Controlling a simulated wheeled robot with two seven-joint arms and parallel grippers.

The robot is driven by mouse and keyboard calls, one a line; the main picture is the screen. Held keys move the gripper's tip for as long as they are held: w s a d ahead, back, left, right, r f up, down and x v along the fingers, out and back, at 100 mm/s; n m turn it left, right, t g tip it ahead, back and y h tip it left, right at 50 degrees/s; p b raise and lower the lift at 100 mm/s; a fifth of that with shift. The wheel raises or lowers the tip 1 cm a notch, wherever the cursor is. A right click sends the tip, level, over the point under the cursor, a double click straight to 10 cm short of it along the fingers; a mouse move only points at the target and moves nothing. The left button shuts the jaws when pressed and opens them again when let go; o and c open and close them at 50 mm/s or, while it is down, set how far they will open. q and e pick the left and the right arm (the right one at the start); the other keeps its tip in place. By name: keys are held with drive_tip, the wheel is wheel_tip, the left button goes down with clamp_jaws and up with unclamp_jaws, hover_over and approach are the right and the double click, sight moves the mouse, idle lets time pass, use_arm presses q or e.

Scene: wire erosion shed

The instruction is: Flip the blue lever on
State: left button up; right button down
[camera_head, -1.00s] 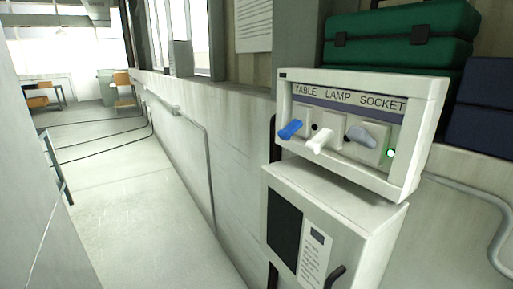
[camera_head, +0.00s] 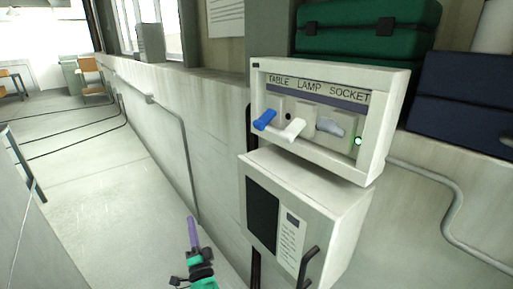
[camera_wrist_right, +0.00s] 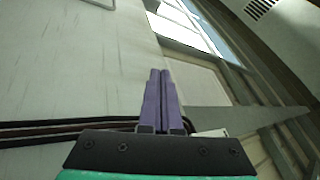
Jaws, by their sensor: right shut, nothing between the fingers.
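The blue lever (camera_head: 265,121) is at the left of a white switch panel (camera_head: 385,125) labelled TABLE LAMP SOCKET. It sticks out towards the lower left. A white lever (camera_head: 288,131) is beside it, and a grey lever (camera_head: 330,126) is further right. My right gripper (camera_head: 191,222) is at the bottom of the head view, below and left of the panel, apart from it. Its purple fingers are shut and empty, pointing up. In the right wrist view the fingers (camera_wrist_right: 161,88) lie together, and no lever shows there. My left gripper is out of view.
A white cabinet (camera_head: 335,205) with a black handle is under the panel. Green cases (camera_head: 365,30) and dark blue cases (camera_head: 460,95) lie on the ledge behind. A small green light (camera_head: 358,141) glows on the panel's right.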

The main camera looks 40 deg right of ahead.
wheel_tip(320, 180, up, 13)
drive_tip(key=d+m+g+h, duration=0.3)
drive_tip(key=m+h, duration=0.6)
drive_tip(key=m, duration=0.2)
drive_tip(key=m+g+h+p, duration=0.2)
drive_tip(key=m+g+h, duration=0.2)
drive_tip(key=m+g, duration=1.8)
approach(265, 120)
wheel_tip(265, 120, down, 4)
drive_tip(key=a+m+t, duration=0.2)
drive_tip(key=m+t, duration=0.1)
drive_tip(key=shift+s+f, duration=0.15)
drive_tip(key=shift+s, duration=0.05)
drive_tip(key=shift+w, duration=0.1)
drive_tip(key=d+p, duration=0.1)
drive_tip(key=d, duration=0.2)
drive_tip(key=d+r+p, duration=0.1)
drive_tip(key=d+p, duration=0.1)
drive_tip(key=d, duration=0.1)
drive_tip(key=d+r+p, duration=0.1)
drive_tip(key=d+p, duration=0.1)
drive_tip(key=d, duration=0.1)
drive_tip(key=shift+d+p, duration=0.3)
drive_tip(key=shift+d, duration=0.15)
drive_tip(key=shift+f, duration=0.1)
